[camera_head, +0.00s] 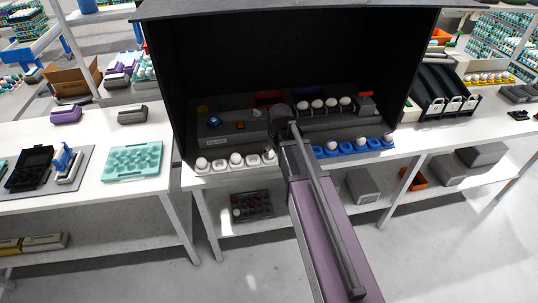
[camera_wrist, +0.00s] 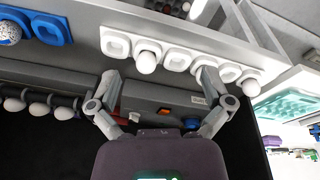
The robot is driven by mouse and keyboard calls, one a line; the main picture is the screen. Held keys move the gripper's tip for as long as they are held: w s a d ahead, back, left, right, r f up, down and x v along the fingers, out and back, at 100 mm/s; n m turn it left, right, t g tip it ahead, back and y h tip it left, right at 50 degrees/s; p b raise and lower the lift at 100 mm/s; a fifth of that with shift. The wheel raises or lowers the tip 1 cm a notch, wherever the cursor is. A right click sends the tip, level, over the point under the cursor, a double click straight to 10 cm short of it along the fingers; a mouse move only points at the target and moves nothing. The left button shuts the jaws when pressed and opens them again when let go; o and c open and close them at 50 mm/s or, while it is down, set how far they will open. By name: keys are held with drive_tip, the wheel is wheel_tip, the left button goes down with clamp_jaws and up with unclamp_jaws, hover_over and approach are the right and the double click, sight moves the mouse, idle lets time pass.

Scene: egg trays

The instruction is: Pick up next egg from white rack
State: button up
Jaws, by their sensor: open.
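The white rack (camera_head: 220,165) lies along the front edge of the dark booth, left of my arm, with white eggs such as this one (camera_head: 236,159) in some of its cups and other cups empty. In the wrist view the white rack (camera_wrist: 178,61) runs across the top. One egg (camera_wrist: 146,62) stands out between empty cups, and another egg (camera_wrist: 250,87) sits near the rack's right end. My gripper (camera_wrist: 160,80) is open and empty, its fingers spread wide, with the egg in view between and beyond the tips. In the head view my arm hides the gripper.
A blue rack (camera_head: 375,147) with a few eggs lies right of my arm; its end (camera_wrist: 52,29) shows in the wrist view. A row of white eggs (camera_head: 317,104) sits on a grey device at the back. Dark booth walls (camera_head: 160,80) enclose the sides.

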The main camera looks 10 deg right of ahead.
sight(270, 152)
drive_tip(key=w+n+t, duration=0.1)
drive_tip(key=w+n, duration=0.1)
drive_tip(key=w, duration=0.7)
drive_tip(key=shift+w+r, duration=0.2)
drive_tip(key=shift+f, duration=0.1)
drive_tip(key=b+x, duration=0.8)
drive_tip(key=shift+w+a+f, duration=0.1)
drive_tip(key=shift+w+f, duration=0.05)
drive_tip(key=shift+f, duration=0.1)
drive_tip(key=shift+f+b, duration=0.15)
drive_tip(key=shift+b, duration=0.2)
drive_tip(key=shift+b+x, duration=2.35)
drive_tip(key=shift+x, duration=0.05)
drive_tip(key=shift+c, duration=0.2)
drive_tip(key=c, duration=0.7)
